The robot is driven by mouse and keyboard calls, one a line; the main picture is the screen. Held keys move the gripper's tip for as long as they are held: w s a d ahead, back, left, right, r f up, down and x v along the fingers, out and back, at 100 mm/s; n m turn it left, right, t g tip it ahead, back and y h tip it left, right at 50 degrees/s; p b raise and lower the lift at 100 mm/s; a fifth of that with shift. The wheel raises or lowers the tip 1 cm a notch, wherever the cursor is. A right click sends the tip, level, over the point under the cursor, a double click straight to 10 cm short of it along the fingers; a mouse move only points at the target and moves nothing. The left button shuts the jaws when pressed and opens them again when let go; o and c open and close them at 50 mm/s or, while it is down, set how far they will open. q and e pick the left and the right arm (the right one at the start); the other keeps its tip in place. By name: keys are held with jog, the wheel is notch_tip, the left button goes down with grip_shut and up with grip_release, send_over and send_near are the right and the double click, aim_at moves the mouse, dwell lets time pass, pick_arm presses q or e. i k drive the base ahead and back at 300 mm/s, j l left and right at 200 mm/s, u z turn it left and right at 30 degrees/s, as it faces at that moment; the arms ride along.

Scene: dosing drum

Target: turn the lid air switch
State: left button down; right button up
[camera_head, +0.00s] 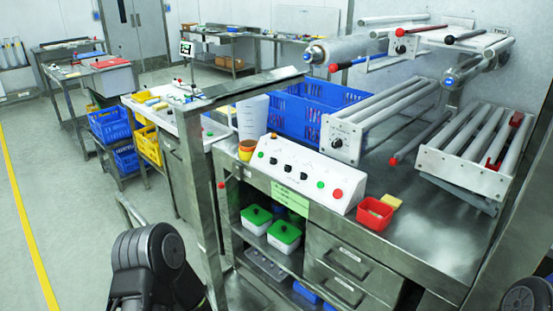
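A white sloped control box (312,191) stands on the front edge of the steel bench. It carries several small black knobs and coloured buttons, with a green button (320,185) and a red button (337,193) at its right end. Labels are too small to read, so I cannot tell which knob is the lid air switch. Other dark knobs sit on the roller unit's end plate (342,133) and on the upper roller frame (400,48). My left arm shows at the bottom left and a part of my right arm at the bottom right. Neither gripper is in the frame.
A steel post (200,190) with a top beam stands left of the box. An orange cup (247,150), a red bin (374,214) and a blue crate (300,112) surround the box. Green-lidded tubs (284,236) sit on the shelf below. The floor at left is open.

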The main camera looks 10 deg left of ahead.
aim_at(288, 168)
jog(key=i+j, duration=0.25)
jog(key=i, duration=0.25)
jog(key=i+j+u, duration=0.1)
jog(key=i+j, duration=0.2)
jog(key=i, duration=0.2)
jog(key=i+j, duration=0.2)
jog(key=i, duration=0.3)
